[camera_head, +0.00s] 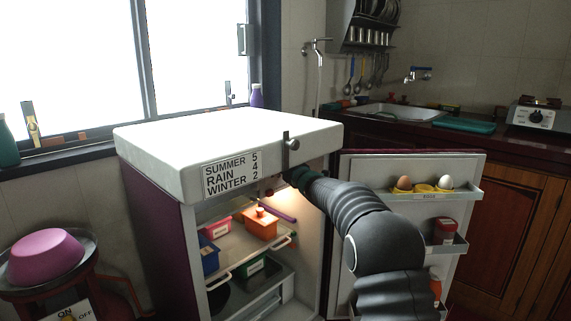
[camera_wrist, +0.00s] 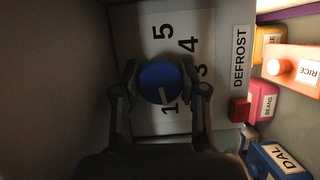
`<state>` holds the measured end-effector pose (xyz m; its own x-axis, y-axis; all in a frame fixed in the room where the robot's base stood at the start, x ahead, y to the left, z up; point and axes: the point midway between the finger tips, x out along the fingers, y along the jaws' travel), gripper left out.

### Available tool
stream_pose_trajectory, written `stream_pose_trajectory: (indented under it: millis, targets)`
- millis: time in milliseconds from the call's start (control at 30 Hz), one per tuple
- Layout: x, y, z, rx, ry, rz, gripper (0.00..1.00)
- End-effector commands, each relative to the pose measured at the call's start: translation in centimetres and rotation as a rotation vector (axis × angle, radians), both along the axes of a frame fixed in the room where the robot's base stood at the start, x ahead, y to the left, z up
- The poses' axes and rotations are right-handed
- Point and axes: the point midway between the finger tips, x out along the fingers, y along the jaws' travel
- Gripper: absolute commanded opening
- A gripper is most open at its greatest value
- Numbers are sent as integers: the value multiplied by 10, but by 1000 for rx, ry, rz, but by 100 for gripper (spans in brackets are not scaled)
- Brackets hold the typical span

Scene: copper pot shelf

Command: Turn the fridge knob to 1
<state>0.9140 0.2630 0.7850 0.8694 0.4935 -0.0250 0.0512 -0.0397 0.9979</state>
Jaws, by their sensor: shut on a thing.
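The blue round fridge knob (camera_wrist: 160,78) sits on a white dial plate (camera_wrist: 185,22) inside the fridge (camera_head: 215,150). A short pale mark on the knob's lower edge points down, toward the 1 printed just below it. The 5 is above the knob, with the 4 and 3 to its right. The 2 is not visible, likely behind a finger. My gripper (camera_wrist: 164,85) is shut on the knob, one finger on each side. In the head view my arm reaches in under the fridge top and the knob is hidden.
The fridge door (camera_head: 400,165) stands open at right, holding eggs and bottles. Labelled boxes sit on the shelf, including an orange one (camera_head: 260,222); a red button (camera_wrist: 239,110) is right of the dial. A label (camera_head: 231,176) hangs on the fridge's front.

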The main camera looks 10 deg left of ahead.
Motion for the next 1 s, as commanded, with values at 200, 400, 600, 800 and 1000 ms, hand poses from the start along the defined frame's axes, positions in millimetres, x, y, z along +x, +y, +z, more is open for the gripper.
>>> stream_pose_trajectory:
  millis: [200, 400, 600, 800, 1000]
  targets:
    - [0, 0, 1, 3, -1, 0, 7]
    - [0, 0, 1, 1, 0, 0, 68]
    - [0, 0, 1, 1, -2, 0, 68]
    - [0, -1, -2, -10, -17, 0, 68]
    - [0, 0, -6, -69, -94, 0, 68]
